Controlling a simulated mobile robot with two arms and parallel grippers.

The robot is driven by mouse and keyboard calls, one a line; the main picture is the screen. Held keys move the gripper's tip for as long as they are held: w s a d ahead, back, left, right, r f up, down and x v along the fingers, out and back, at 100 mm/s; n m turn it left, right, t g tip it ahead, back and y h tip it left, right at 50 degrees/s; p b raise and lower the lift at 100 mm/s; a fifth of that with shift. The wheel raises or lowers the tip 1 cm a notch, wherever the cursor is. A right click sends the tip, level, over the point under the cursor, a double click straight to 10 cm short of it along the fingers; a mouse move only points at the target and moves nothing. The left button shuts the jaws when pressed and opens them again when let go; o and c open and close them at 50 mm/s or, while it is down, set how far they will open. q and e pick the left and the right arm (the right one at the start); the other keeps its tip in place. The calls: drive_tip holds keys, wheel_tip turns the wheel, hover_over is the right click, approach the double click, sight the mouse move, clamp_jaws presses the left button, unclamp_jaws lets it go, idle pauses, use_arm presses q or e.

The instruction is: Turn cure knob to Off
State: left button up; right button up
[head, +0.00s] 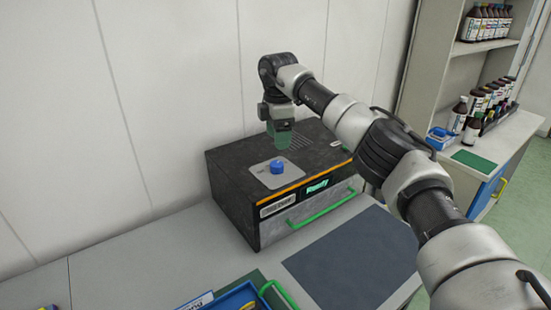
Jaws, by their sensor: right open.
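A black cure box (237,186) stands on the grey counter against the wall. Its blue knob (277,167) sits on a light grey plate (270,176) on the top face. The knob's pointer setting is too small to read. The front has a lit green "Ready" display (317,186) and a green bar handle (321,207). My right gripper (283,148) points down over the box, close above and slightly to the right of the knob. Its greenish fingers are open and look apart from the knob. My left gripper is not in view.
A dark mat (352,262) lies in front of the box. A blue tray (236,299) with a green handle is at the bottom edge. Shelves at the right hold several brown bottles (459,114). The counter left of the box (140,250) is clear.

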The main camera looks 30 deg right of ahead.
sight(278, 164)
drive_tip(key=f, duration=0.3)
drive_tip(key=shift+s+f+p, duration=0.1)
drive_tip(key=shift+s+p, duration=0.2)
drive_tip(key=shift+p, duration=0.05)
drive_tip(key=f, duration=0.4)
drive_tip(key=shift+w+f+p, duration=0.3)
drive_tip(key=shift+f+p, duration=0.05)
drive_tip(key=shift+p, duration=0.05)
drive_tip(key=shift+f, duration=0.15)
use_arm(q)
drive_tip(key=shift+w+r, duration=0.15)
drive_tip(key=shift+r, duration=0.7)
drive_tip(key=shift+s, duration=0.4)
use_arm(e)
drive_tip(key=c, duration=0.9)
